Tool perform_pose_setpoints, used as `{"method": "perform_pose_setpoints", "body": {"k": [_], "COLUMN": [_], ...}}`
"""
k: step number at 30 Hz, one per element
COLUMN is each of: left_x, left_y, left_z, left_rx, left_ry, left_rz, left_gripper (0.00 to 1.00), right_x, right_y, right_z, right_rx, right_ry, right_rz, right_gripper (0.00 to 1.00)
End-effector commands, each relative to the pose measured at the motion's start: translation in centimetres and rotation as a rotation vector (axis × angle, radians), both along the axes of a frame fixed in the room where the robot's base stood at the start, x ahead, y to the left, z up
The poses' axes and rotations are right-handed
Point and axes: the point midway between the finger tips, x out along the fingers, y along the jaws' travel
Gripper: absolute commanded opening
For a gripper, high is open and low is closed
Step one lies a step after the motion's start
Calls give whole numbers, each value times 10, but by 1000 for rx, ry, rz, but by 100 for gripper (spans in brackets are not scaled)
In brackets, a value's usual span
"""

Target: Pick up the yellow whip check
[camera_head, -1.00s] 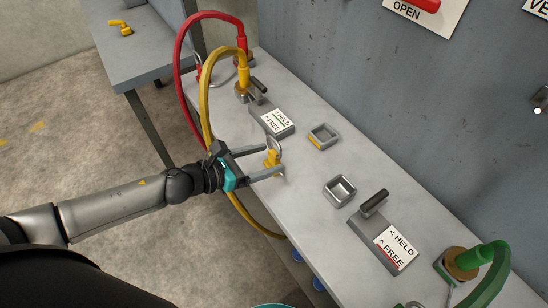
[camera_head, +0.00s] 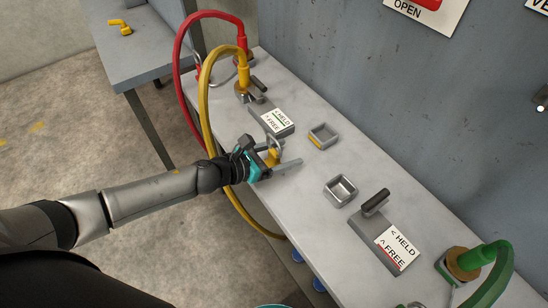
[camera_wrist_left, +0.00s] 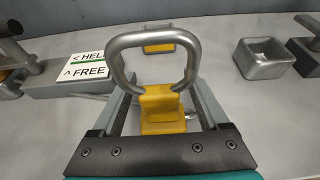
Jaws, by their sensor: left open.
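The yellow whip check (camera_head: 272,156) stands on the grey bench near its front edge. In the left wrist view it is a yellow block (camera_wrist_left: 162,108) with a grey metal loop (camera_wrist_left: 125,55) on top. My left gripper (camera_head: 282,158) is open, with one finger on each side of the yellow block. In the left wrist view the fingers (camera_wrist_left: 160,105) flank the block, with a gap showing at its sides. Whether either finger touches it I cannot tell. My right gripper is not in view.
A square cup with a yellow mark (camera_head: 323,137) and a plain square cup (camera_head: 340,190) stand beyond the gripper. HELD/FREE blocks (camera_head: 277,122) (camera_head: 388,243) flank them. Yellow (camera_head: 206,105) and red (camera_head: 177,70) hoses arch at the left; a green hose (camera_head: 497,270) is at the right.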

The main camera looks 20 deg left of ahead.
Motion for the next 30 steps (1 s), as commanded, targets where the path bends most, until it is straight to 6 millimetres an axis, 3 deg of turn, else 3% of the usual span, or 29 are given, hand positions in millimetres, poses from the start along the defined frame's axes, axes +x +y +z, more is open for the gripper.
{"method": "perform_pose_setpoints", "body": {"k": [2, 21, 30], "left_x": [0, -1, 0], "left_y": [0, 0, 0], "left_z": [0, 0, 1], "left_rx": [0, -1, -1], "left_ry": [0, 1, -1], "left_rz": [0, 0, 0], "left_gripper": [72, 0, 0], "right_x": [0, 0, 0], "right_y": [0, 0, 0], "right_z": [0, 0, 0], "right_rx": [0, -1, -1], "right_ry": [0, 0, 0], "right_rz": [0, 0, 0], "right_gripper": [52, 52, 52]}}
